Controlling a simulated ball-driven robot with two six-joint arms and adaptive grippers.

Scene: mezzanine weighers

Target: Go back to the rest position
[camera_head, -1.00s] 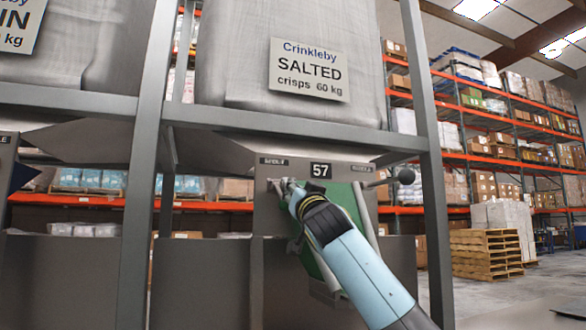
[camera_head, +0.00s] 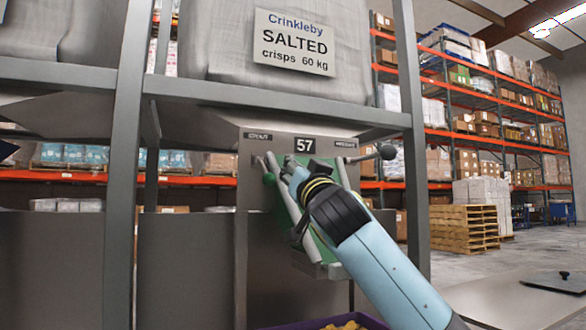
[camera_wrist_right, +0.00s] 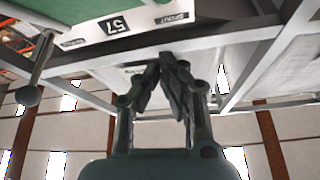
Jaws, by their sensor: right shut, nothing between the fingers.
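My right gripper (camera_head: 289,165) is in front of the grey weigher panel (camera_head: 258,200) marked 57, beside the green flap or chute (camera_head: 318,240). In the right wrist view its fingers (camera_wrist_right: 166,62) are together at the tips, with nothing between them. A dark ball-ended lever (camera_head: 388,151) sticks out at the panel's right; a ball-ended lever (camera_wrist_right: 28,95) also shows in the right wrist view. My left gripper is out of view.
A steel frame post (camera_head: 410,140) stands right of the panel. A sack labelled Crinkleby salted crisps (camera_head: 293,42) hangs above. A purple crate (camera_head: 330,322) with yellow contents is at the bottom edge. Pallets (camera_head: 463,228) and racking stand behind right, with open floor before them.

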